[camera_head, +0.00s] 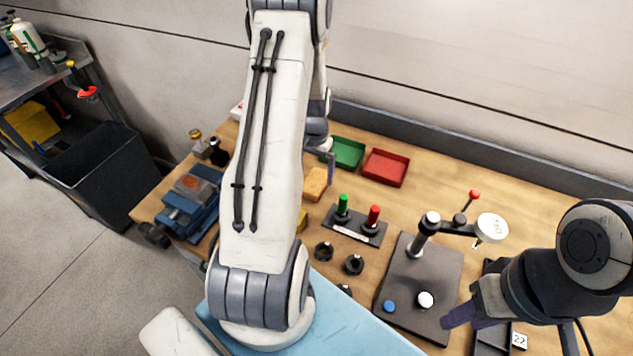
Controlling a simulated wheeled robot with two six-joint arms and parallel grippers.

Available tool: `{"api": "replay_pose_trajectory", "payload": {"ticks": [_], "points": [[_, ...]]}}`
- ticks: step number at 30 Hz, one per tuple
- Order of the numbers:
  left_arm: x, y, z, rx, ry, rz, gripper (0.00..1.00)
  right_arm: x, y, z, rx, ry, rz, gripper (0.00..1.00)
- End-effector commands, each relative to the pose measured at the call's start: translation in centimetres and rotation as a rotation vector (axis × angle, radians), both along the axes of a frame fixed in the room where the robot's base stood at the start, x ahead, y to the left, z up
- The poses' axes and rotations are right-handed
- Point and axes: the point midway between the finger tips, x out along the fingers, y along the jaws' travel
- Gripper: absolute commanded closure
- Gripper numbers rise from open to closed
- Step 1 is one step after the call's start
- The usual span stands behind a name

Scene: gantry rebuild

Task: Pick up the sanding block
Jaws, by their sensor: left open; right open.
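A tan-yellow block (316,184), which looks like the sanding block, lies on the wooden workbench (440,196) just right of my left arm. My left gripper (329,162) is open and mostly hidden behind my own arm. One finger shows just above and right of the block in the picture; whether it touches the block cannot be told. My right gripper (468,312) is open at the lower right, over the dark plate's edge, far from the block.
Green (346,153) and red (386,167) trays stand behind the block. A stand with green and red handles (354,224), black rings (324,251) and a dial gauge (492,228) on a dark plate (440,262) are to the right. A blue vise (190,204) is left.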

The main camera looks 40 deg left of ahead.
Motion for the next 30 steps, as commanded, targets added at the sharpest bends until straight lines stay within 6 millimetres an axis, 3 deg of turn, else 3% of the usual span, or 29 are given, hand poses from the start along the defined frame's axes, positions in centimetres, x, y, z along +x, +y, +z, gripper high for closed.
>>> {"api": "replay_pose_trajectory", "payload": {"ticks": [3, 9, 18, 20, 24, 25, 30], "points": [[0.1, -0.1, -1.3, -0.003, 0.005, -0.001, 0.00, 0.0, 0.0, 1.3, 0.000, 0.000, 0.000, 0.57], [0.3, -0.1, -3.8, -0.002, 0.003, -0.003, 0.00, 0.0, 0.0, 2.1, 0.000, 0.000, 0.000, 0.57], [0.4, -0.2, -4.4, 0.000, 0.000, -0.004, 0.00, 0.0, 0.0, 2.0, 0.000, 0.000, 0.001, 0.57], [0.4, -0.2, -4.4, 0.000, 0.000, -0.004, 0.19, 0.0, 0.0, 2.0, 0.000, 0.000, 0.001, 0.57], [0.4, -0.1, -4.4, 0.000, 0.000, -0.004, 0.73, 0.0, 0.0, 2.0, 0.000, 0.000, 0.001, 0.57], [0.4, -0.1, -4.4, 0.000, 0.000, -0.004, 0.80, 0.0, 0.0, 2.0, 0.000, 0.000, 0.001, 0.57], [0.4, -0.1, -4.3, 0.000, 0.000, -0.004, 0.80, 0.0, 0.0, 2.0, 0.000, 0.000, 0.001, 0.57]]}}
